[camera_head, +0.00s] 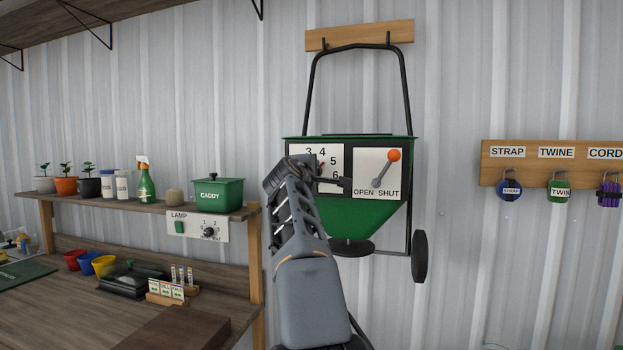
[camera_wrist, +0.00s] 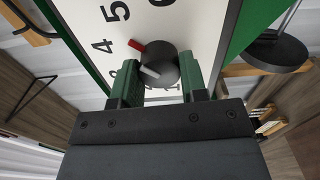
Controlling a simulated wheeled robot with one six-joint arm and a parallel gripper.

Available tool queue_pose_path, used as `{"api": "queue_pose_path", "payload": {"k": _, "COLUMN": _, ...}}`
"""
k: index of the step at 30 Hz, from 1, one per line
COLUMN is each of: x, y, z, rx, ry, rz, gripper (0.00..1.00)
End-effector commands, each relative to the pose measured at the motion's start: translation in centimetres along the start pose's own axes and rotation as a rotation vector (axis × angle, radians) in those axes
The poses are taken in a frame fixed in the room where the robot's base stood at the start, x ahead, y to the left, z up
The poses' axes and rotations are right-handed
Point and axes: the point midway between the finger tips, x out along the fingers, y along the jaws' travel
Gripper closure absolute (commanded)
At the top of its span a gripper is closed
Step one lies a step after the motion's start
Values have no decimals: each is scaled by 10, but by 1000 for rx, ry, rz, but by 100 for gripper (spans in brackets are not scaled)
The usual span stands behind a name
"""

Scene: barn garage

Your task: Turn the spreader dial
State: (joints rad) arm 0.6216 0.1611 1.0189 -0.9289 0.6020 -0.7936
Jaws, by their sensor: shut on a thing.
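The green spreader (camera_head: 375,216) hangs on the wall. Its white dial plate (camera_head: 333,153) shows numbers, among them 3 to 6. The dark round dial (camera_wrist: 158,67) has a red pointer and a pale grey bar. In the wrist view the pointer lies between 4 and 5. My gripper (camera_wrist: 160,80) is shut on the dial, with one finger on each side. In the head view my gripper (camera_head: 322,172) covers most of the dial and the plate's lower left.
An orange-knobbed lever (camera_head: 393,156) on the OPEN/SHUT plate stands close to the right of my gripper. A shelf with a green caddy (camera_head: 217,195) and a lamp panel (camera_head: 196,226) are to the left. A labelled hook board (camera_head: 520,172) is at the right.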

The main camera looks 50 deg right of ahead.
Motion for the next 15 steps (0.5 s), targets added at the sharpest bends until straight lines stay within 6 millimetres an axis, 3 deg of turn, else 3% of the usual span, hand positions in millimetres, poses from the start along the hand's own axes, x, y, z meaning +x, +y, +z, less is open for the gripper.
{"api": "queue_pose_path", "payload": {"k": 15, "x": 0, "y": -1, "z": 0, "rx": 490, "ry": -1, "rz": -1, "gripper": 84}}
